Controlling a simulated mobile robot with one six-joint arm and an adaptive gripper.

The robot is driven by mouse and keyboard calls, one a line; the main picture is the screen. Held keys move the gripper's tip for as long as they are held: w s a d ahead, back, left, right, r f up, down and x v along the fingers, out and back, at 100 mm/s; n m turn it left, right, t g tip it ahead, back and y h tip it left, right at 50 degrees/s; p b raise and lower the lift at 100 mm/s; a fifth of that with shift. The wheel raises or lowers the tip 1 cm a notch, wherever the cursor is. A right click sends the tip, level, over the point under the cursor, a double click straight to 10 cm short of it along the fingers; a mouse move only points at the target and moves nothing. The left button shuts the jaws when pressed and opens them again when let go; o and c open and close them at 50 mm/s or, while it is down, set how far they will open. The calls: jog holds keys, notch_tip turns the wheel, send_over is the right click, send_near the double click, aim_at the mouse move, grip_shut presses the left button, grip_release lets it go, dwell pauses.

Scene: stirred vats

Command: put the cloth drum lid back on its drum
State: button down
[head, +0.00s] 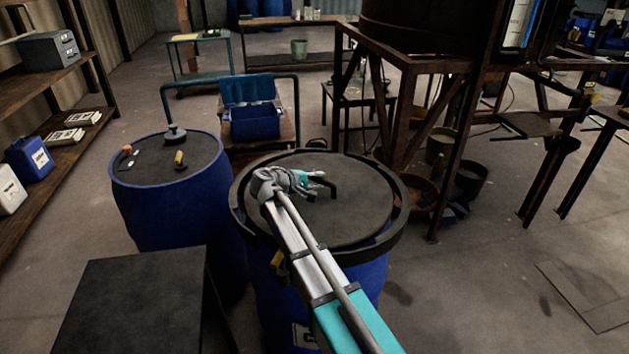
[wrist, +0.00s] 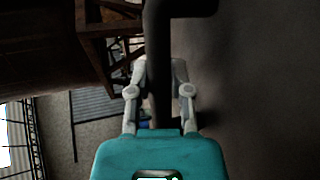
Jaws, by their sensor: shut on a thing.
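The cloth drum is a blue drum (head: 375,280) in the middle of the head view, with a thick black rim and part of a label low on its front. A dark round lid (head: 350,212) with a bent black handle (head: 332,187) lies over its top, inside the rim. I cannot tell whether it is fully seated. My gripper (head: 316,179) is over the lid, shut on its handle. In the wrist view the black handle (wrist: 160,40) passes between the two pale fingers, and the dark lid surface (wrist: 265,90) fills the right side.
A second blue drum (head: 180,205) stands at left, with small items on its top. A dark box top (head: 130,300) is at front left. A blue-railed cart (head: 229,86) stands behind. A rusty frame (head: 405,110) rises behind right. Floor at right is mostly free.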

jog(key=shift+f+b, duration=0.5)
dwell(0.5)
jog(key=shift+c, duration=2.4)
grip_release()
